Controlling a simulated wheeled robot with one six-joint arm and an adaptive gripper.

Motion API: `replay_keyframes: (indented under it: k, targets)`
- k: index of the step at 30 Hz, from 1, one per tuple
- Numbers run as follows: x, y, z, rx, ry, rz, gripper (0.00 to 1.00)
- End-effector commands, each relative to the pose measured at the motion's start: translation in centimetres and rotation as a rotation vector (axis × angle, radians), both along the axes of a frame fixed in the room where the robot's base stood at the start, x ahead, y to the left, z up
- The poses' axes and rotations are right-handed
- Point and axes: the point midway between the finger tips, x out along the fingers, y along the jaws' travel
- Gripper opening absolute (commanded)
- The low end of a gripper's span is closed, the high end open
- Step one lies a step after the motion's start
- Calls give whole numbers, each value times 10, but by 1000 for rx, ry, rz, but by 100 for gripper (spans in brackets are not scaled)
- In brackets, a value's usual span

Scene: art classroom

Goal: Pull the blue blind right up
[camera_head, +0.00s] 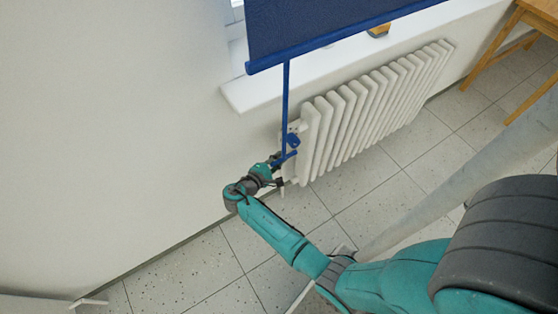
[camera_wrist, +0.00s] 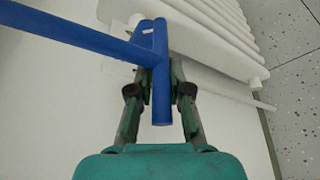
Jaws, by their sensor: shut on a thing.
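The blue blind (camera_head: 300,22) hangs over the window at the top of the head view, its bottom bar (camera_head: 330,39) above the sill. A blue pull rod (camera_head: 285,100) hangs from the bar and ends in a crosswise blue handle low beside the radiator. The handle shows in the wrist view (camera_wrist: 161,85), with the rod (camera_wrist: 75,33) running off to the upper left. My gripper (camera_head: 279,163) is shut on the handle, with one finger on each side of it in the wrist view (camera_wrist: 160,90). The blind's upper part is out of view.
A white radiator (camera_head: 365,105) stands against the wall under the white sill (camera_head: 240,96), close to my gripper. An orange-yellow object (camera_head: 379,31) sits on the sill. A wooden table (camera_head: 492,45) is at the upper right. Tiled floor (camera_head: 390,200) lies clear in front.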

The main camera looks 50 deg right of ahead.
Motion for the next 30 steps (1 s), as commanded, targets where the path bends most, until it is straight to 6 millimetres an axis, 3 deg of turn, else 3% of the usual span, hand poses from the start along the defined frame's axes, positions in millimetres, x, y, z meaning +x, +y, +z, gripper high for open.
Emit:
replay_keyframes:
  k: [5, 15, 21, 30]
  targets:
    - [-4, -1, 36, -2, -2, -10, 0]
    - [-4, -1, 139, -1, -2, -10, 0]
    - [-4, -1, 188, -1, -1, -10, 0]
    - [-4, -1, 226, -2, 2, -12, 0]
